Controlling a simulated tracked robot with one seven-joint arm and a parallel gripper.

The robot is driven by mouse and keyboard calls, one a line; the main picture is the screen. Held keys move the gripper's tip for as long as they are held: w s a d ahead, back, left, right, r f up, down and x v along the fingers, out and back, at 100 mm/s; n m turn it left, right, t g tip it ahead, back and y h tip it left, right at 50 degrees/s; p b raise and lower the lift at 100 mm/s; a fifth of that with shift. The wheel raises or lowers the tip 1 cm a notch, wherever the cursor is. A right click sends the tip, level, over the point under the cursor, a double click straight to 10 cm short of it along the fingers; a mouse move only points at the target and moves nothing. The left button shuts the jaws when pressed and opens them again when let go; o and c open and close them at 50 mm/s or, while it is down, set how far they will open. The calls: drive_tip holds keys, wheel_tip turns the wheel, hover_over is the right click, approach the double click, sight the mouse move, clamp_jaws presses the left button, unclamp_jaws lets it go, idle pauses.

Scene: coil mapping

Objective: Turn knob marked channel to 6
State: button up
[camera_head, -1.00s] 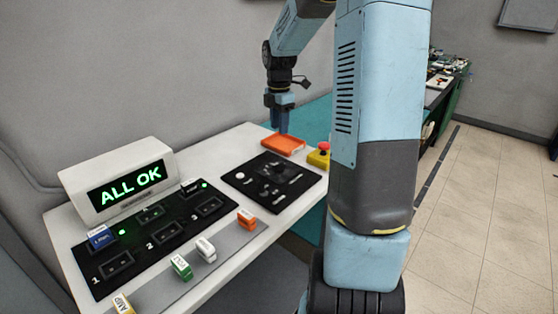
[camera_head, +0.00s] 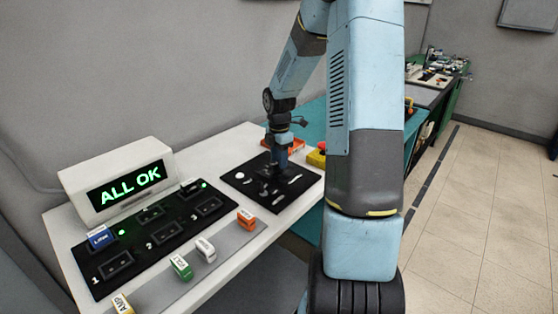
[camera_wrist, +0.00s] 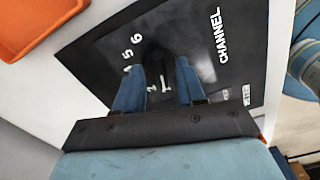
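The black control panel (camera_head: 243,186) lies on the white table, with a white button and several dark controls on it. In the wrist view the panel (camera_wrist: 95,62) shows the word CHANNEL and white digits, 6 and 5 among them. The dark channel knob (camera_wrist: 157,73) is hard to make out against the panel, and its pointer setting cannot be read. My gripper (camera_wrist: 161,66) points down at the panel, its two blue fingers apart on either side of the knob. In the head view my gripper (camera_head: 275,170) is over the panel's middle and covers the knob.
An orange tray (camera_head: 297,144) lies behind the panel, and a red and yellow emergency button (camera_head: 317,156) is at its right. A display (camera_head: 122,180) reading ALL OK stands at the left, behind a black numbered panel (camera_head: 150,237). Several coloured blocks (camera_head: 205,249) line the front.

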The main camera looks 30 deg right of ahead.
drive_tip(key=shift+f, duration=0.45)
clamp_jaws()
